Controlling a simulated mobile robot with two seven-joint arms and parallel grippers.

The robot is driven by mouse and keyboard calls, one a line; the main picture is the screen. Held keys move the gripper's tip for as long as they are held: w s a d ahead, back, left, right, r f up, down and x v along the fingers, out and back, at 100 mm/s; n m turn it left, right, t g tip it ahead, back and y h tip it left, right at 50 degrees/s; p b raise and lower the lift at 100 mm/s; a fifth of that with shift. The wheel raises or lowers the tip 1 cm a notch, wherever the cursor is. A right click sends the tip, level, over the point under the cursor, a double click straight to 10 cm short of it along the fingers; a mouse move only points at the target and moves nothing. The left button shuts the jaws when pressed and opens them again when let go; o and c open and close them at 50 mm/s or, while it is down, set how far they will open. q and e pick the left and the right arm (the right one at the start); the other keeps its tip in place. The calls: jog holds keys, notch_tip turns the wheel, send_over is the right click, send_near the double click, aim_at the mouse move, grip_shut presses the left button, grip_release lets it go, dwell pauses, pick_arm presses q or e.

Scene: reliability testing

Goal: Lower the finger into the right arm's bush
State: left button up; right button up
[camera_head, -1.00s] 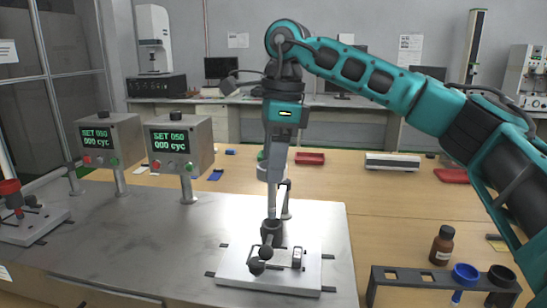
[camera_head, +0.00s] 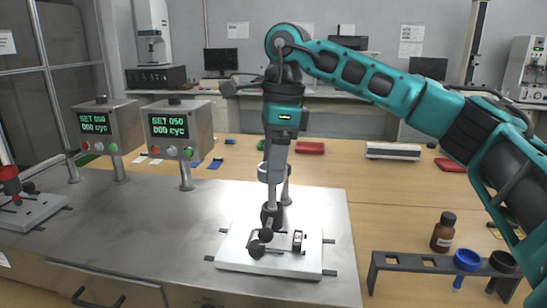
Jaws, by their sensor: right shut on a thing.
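My right gripper (camera_head: 274,178) comes down from above, near the middle of the view, and is shut on the finger (camera_head: 271,196), of which only a short grey length shows below the jaws. The finger is about upright, over the dark bush (camera_head: 270,217) of the right-hand tester. Its lower end meets the bush in the picture; I cannot tell how far inside it is. The bush stands above a white base plate (camera_head: 235,257) with dark round knobs. My left gripper is not in view.
Two grey counter boxes (camera_head: 205,130) reading "SET 050, 000 cyc" stand on posts at the left. Another tester with a red part (camera_head: 12,186) is at the left edge. A dark rack (camera_head: 410,264) with a blue cup and a brown bottle (camera_head: 443,233) are at right.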

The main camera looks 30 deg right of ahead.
jog(key=shift+f, duration=0.2)
jog(key=shift+f+b, duration=0.85)
jog(key=shift+f, duration=0.7)
jog(key=shift+f, duration=0.1)
jog(key=shift+f+b, duration=0.3)
jog(key=shift+f, duration=0.2)
jog(key=o, duration=1.7)
